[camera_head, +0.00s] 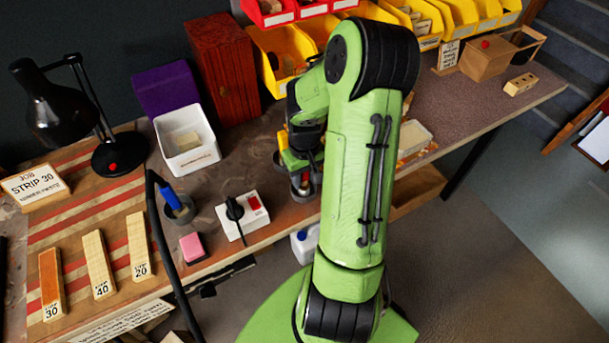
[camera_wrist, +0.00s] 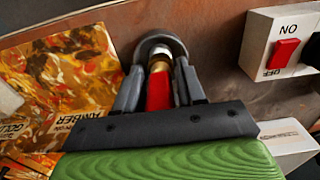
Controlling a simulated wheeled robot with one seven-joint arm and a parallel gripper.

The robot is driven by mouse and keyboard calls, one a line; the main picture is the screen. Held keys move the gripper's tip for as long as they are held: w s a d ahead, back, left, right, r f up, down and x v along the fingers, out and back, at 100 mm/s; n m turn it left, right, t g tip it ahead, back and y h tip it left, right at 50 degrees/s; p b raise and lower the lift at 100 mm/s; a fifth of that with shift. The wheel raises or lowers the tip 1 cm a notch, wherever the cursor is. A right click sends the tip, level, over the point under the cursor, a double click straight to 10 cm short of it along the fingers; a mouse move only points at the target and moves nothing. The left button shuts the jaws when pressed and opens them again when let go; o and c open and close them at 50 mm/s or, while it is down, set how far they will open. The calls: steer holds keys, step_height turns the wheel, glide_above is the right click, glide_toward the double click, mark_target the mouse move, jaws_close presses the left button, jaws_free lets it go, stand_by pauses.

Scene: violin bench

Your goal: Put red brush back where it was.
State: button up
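The red brush (camera_wrist: 158,92) shows in the wrist view, with a red handle, a brass ferrule and a pale part beyond it. My gripper (camera_wrist: 160,85) appears shut on it, one dark finger on each side of the handle. The pale end lies within the outline of a dark grey round cup (camera_wrist: 168,42); I cannot tell how deep it sits. In the head view my arm partly hides this spot, and a dark pot (camera_head: 306,187) shows under my gripper (camera_head: 298,165). A blue brush (camera_head: 170,197) stands in another dark pot (camera_head: 181,212) to the left.
A white switch box (camera_head: 241,216) with a red switch, a pink block (camera_head: 193,247) and a white tub (camera_head: 187,143) stand nearby. A card marked amber (camera_wrist: 65,85) lies left of the cup. A black lamp (camera_head: 62,115) and wooden strips (camera_head: 98,263) are further left.

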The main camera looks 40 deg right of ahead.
steer(key=shift+o, duration=1.2)
step_height(320, 180, up, 13)
steer(key=p, duration=0.4)
steer(key=shift+f, duration=0.2)
steer(key=s+a+r+n+t+h, duration=0.2)
steer(key=a+r, duration=0.8)
steer(key=a, duration=0.2)
steer(key=s+a+r+n+t+y, duration=0.1)
steer(key=s+a+r+t+y, duration=0.1)
steer(key=s+a, duration=0.6)
steer(key=shift+s+r+t, duration=0.35)
steer(key=shift+r+t, duration=0.2)
steer(key=shift+t, duration=0.25)
